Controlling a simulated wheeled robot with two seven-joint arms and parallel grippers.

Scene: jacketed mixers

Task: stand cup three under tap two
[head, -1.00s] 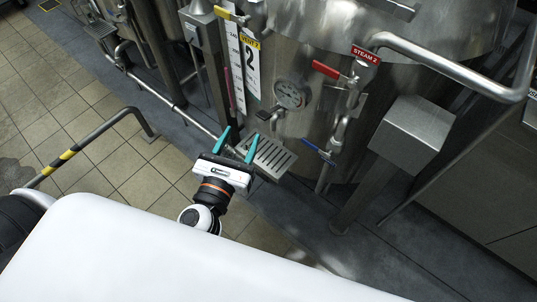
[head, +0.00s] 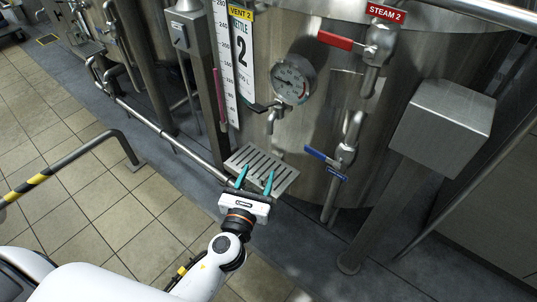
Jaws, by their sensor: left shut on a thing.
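Tap two (head: 276,119) is the small metal spout with a black lever, low on the front of the steel kettle marked 2, below a round gauge. A slotted drip tray (head: 278,166) sits under it. My left gripper (head: 255,179) has its teal fingers at the tray's front edge, below the tap in the picture. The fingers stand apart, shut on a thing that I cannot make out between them. I cannot make out cup three. My right gripper is not in view.
The gauge (head: 292,80) is above the tap. A blue-handled valve (head: 338,160) and a grey box (head: 442,125) on a post stand to the right. A level scale (head: 241,65) is at the left. A black-and-yellow rail (head: 60,165) crosses the tiled floor.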

